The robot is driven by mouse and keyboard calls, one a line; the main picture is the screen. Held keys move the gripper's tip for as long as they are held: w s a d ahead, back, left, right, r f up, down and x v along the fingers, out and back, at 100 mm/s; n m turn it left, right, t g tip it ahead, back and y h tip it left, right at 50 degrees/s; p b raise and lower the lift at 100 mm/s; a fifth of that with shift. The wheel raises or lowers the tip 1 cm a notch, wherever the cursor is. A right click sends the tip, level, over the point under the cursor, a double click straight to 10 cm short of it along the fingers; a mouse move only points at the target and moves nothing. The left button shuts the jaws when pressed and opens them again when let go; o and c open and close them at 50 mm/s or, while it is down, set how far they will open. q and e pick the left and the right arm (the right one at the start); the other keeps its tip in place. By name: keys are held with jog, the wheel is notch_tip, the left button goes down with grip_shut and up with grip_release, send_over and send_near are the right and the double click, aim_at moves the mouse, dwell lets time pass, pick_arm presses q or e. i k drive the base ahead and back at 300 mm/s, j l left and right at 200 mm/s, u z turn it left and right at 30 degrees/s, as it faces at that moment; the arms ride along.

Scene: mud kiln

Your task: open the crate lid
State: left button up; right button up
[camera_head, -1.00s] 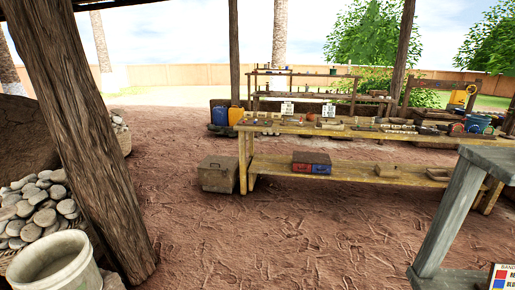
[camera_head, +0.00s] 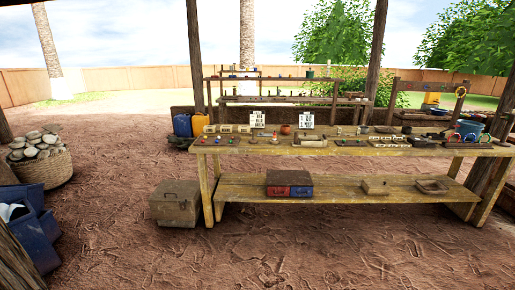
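A closed wooden crate (camera_head: 176,203) stands on the dirt floor, against the left end of a long yellow wooden workbench (camera_head: 207,192). Its lid (camera_head: 176,188) is down, and a small dark latch seems to show on its front. The crate is some distance ahead of me, slightly left of the middle of the view. Neither of my grippers shows in the head view.
The bench carries many small items and two white signs (camera_head: 257,119). A box with red and blue fronts (camera_head: 289,184) sits on its lower shelf. A stone-filled basket (camera_head: 42,168) and blue containers (camera_head: 36,232) stand at left. The dirt floor ahead is open.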

aim_at(168, 190)
jog(key=i+u, duration=0.15)
jog(key=i, duration=0.35)
jog(key=i+l+u, duration=0.1)
jog(key=i, duration=0.4)
jog(key=i+l+u, duration=0.15)
jog(key=i, duration=0.3)
jog(key=i+l+u, duration=0.1)
jog(key=i+l, duration=0.2)
jog(key=i, duration=0.2)
